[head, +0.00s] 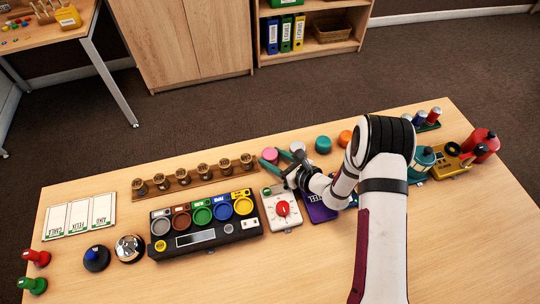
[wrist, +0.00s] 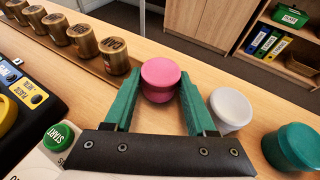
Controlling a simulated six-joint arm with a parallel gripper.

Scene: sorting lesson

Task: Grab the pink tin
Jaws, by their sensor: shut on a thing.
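The pink tin (wrist: 160,78) is a short round tin with a lid. In the wrist view it sits between the tips of my gripper (wrist: 158,92), whose two green fingers touch its sides. My gripper is shut on it. In the head view the pink tin (head: 270,155) shows at the far side of the table, at the tips of my gripper (head: 281,161). I cannot tell whether it is lifted off the table.
A white tin (wrist: 230,108) stands close right of my gripper, with a teal tin (wrist: 293,147) beyond. An orange tin (head: 345,138) stands farther right. Wooden cylinders stand on a rack (head: 206,181) to the left. A box with a green start button (wrist: 58,136) is near.

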